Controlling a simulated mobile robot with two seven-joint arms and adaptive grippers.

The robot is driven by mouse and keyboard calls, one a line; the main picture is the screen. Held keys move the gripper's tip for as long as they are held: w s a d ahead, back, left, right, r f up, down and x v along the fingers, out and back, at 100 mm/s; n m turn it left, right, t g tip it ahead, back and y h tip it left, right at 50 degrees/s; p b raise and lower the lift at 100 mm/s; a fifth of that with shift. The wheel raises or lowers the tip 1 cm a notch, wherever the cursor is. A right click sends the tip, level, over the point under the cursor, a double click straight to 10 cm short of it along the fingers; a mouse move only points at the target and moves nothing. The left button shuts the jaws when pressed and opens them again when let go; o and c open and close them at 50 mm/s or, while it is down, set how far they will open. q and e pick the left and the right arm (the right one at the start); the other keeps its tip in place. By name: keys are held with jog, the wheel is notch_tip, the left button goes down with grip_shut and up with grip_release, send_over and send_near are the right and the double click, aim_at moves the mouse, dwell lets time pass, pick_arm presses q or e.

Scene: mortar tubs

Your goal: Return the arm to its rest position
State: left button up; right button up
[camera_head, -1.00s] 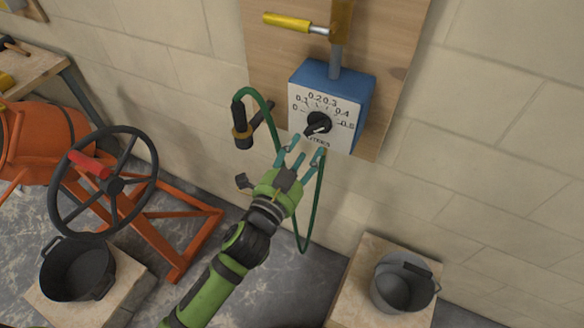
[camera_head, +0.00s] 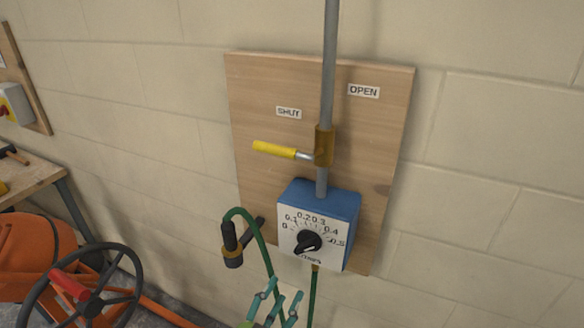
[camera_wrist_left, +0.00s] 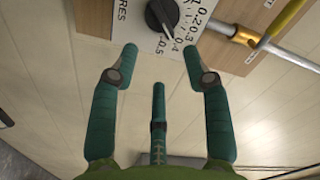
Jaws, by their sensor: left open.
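My left gripper (camera_head: 281,298) is at the bottom edge of the head view, just below the blue dial box, with its teal fingers spread and nothing between them. It also shows in the left wrist view (camera_wrist_left: 163,80), open, with bare wall behind the fingers. The blue box (camera_head: 318,198) has a white scale face marked in litres from 0 to 0.5. Its black knob (camera_head: 308,242) stands apart from the fingers; in the left wrist view the knob (camera_wrist_left: 162,14) is at the top, beyond the fingertips. Most of my left arm is below the head view. My right gripper is not in view.
A wooden board (camera_head: 262,85) carries a grey pipe (camera_head: 328,65) and a yellow-handled valve (camera_head: 275,150), its handle pointing left toward the SHUT label. A green hose (camera_head: 262,245) hangs from a black nozzle (camera_head: 231,245). An orange mixer (camera_head: 35,250) with a handwheel (camera_head: 88,295) is lower left.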

pick_arm(q)
jog(key=s+a+f+n+g+y, duration=0.1)
jog(key=s+a+f+n+g, duration=0.15)
jog(key=f, duration=0.95)
jog(key=s+a+f+n+g+y+b, duration=0.1)
jog(key=s+a+f+g+y, duration=0.2)
jog(key=f, duration=0.9)
jog(key=s+a+f+n+g, duration=0.15)
jog(key=a+f, duration=0.25)
jog(key=f, duration=0.9)
jog(key=s+a+f+n+g+y, duration=0.1)
jog(key=s+a+f+n+g, duration=0.1)
jog(key=s+f, duration=0.4)
jog(key=s+a+f+n+g+y+b, duration=0.1)
jog(key=s+f, duration=0.5)
jog(key=s, duration=0.7)
jog(key=s+a+f+n+g, duration=0.3)
jog(key=s+a+f+g, duration=0.2)
jog(key=s, duration=0.4)
jog(key=shift+s+a+f+g+y+b, duration=0.3)
jog(key=shift+a+f+y, duration=0.1)
jog(key=shift+a+f, duration=0.4)
jog(key=shift+d, duration=0.15)
